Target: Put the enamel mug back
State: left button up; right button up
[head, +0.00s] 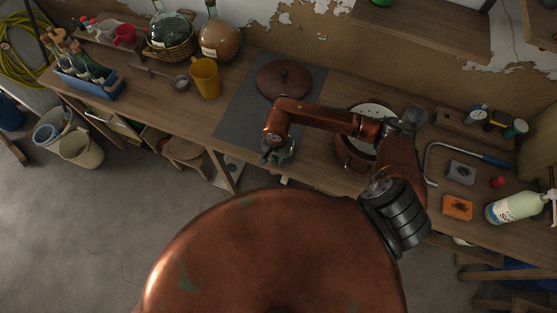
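Two vessels could be the enamel mug, and I cannot tell which. A yellow mug-like vessel (206,79) stands upright on the workbench, left of the dark grey mat. A smaller red mug (124,35) is at the back left, by the small bottles. My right gripper (277,156) hangs at the bench's front edge, by the near edge of the mat, well to the right of both vessels. No mug shows in it, but its fingers are too small and dark to tell open from shut. My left gripper is not in view.
On the workbench, a brown lid (284,79) lies on the grey mat (240,115). A copper pot (349,153) stands partly behind my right arm. A ladle (180,83), basketed demijohn (170,30), amber demijohn (219,42) and blue bottle crate (92,88) are to the left.

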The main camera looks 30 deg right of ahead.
jog(key=o, duration=0.3)
jog(key=shift+o, duration=0.2)
jog(key=shift+r, duration=0.1)
jog(key=shift+r+p, duration=0.2)
jog(key=shift+p, duration=0.15)
notch_tip(320, 180, up, 12)
jog(key=b, duration=0.2)
jog(key=shift+a, duration=0.15)
jog(key=shift+f, duration=0.1)
